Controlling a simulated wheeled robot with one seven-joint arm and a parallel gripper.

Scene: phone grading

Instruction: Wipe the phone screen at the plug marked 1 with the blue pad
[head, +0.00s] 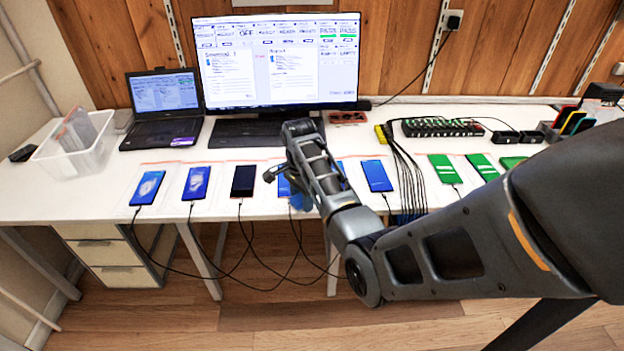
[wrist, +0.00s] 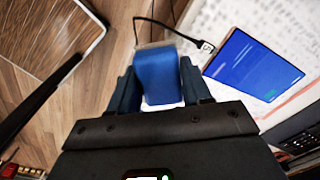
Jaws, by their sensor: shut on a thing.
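My gripper (wrist: 158,80) is shut on the blue pad (wrist: 157,72), which sits between its two dark blue fingers in the wrist view. A phone with a lit blue screen (wrist: 254,66) lies to the right of the pad, apart from it in the picture. A black cable ends in a small pale plug or tag (wrist: 207,46) at this phone's edge; I cannot read a number there. In the head view my arm covers much of the middle of the phone row, partly hiding a blue-screen phone (head: 284,186). The pad is not clear in the head view. I cannot tell which plug is marked 1.
Blue-screen phones (head: 148,187) and a dark-screen phone (head: 243,180) line the table's (head: 95,205) front edge. Green-screen phones (head: 444,169) lie at right. Cables hang over the edge. A laptop (head: 163,105), monitor (head: 275,62), clear bin (head: 75,150) and hub (head: 440,127) stand behind.

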